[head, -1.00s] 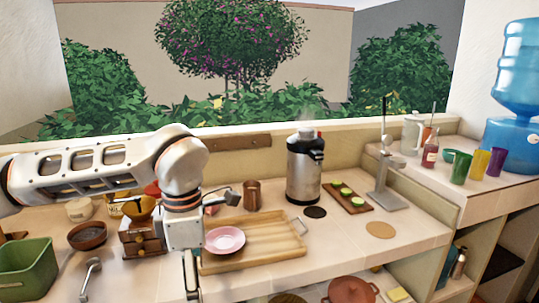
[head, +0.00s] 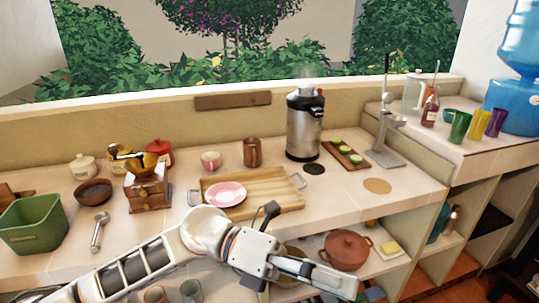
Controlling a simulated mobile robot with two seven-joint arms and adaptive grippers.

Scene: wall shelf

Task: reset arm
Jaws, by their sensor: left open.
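My left arm comes in from the lower left, low in front of the counter (head: 340,210). My left gripper (head: 338,282) is at the bottom centre, pointing right, in front of the lower shelf. It is open, and nothing shows in it. It is apart from the things on the counter and overlaps part of the lower shelf in the picture. My right gripper is not in view.
A wooden tray (head: 278,188) with a pink plate (head: 226,194) lies on the counter. A steel urn (head: 304,130), coffee grinder (head: 149,196) and green bin (head: 32,226) stand there too. A brown pot (head: 346,251) is on the shelf below. The counter's right front is clear.

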